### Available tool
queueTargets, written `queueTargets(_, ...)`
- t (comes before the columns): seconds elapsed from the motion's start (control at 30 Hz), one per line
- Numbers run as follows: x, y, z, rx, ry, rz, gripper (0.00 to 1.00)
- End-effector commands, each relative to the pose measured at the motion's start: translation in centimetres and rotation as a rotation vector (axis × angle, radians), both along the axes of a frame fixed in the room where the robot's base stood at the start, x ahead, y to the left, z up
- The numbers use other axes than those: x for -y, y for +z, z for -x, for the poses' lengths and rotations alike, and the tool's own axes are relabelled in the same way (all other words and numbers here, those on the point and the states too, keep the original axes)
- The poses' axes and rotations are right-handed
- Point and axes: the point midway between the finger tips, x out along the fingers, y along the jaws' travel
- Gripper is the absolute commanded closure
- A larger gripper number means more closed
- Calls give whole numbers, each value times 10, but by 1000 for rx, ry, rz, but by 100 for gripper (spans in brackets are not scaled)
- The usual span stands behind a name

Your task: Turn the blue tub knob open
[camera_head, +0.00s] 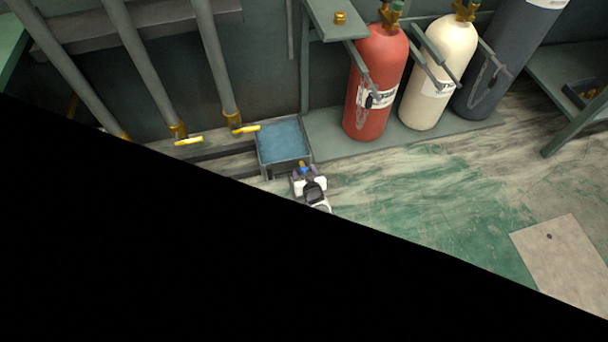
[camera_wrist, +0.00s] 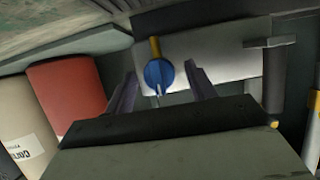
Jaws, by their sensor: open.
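The blue tub knob (camera_wrist: 158,74) shows in the wrist view between and just beyond my two finger tips, on a short brass stem. My gripper (camera_wrist: 161,80) is open, with one finger on each side of the knob; I cannot tell whether either touches it. In the head view the knob (camera_head: 304,170) is a small blue spot at the front of the grey tub (camera_head: 309,150), with my gripper (camera_head: 303,175) right at it. The tub holds blue water.
Red (camera_head: 378,85), cream (camera_head: 437,75) and dark grey (camera_head: 497,60) cylinders stand chained to the right of the tub. Pipes with yellow-handled valves (camera_head: 188,140) come down at the left. Black covers the lower left of the head view.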

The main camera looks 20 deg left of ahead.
Motion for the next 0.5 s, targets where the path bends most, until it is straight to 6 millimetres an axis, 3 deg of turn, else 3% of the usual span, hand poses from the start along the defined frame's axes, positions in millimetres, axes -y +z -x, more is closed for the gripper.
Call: queueTargets(0.5, -7, -4, -10, -1, 0, -1, 44)
